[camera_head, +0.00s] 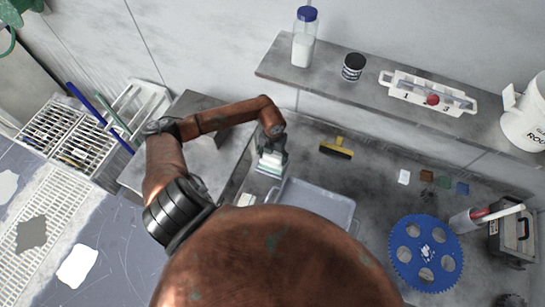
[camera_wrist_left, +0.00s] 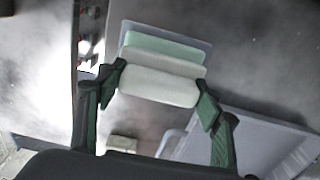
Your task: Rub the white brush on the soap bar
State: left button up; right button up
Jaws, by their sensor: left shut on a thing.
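My left gripper (camera_head: 271,148) is shut on the white brush (camera_wrist_left: 158,87), above the counter left of the grey tray (camera_head: 318,200). In the left wrist view, the brush lies crosswise between the two green-sided fingers. Just beyond it, a pale green slab (camera_wrist_left: 160,44), which looks like the soap bar, shows over a grey-blue edge. The brush partly covers it, and I cannot tell whether the two touch. A small cream block (camera_wrist_left: 122,145) lies nearer the wrist. My right gripper is not in view.
The grey tray's raised rim is close to the right of the gripper. A yellow-and-black scraper (camera_head: 337,149) lies behind it. A blue perforated disc (camera_head: 427,237) lies on the right. A shelf (camera_head: 330,70) with a bottle (camera_head: 304,40) and black jar (camera_head: 353,66) runs along the back.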

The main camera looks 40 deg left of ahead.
aim_at(272, 155)
pick_arm(q)
jog(key=shift+r+p, duration=2.25)
jog(key=shift+r, duration=1.25)
jog(key=shift+s+f, duration=0.1)
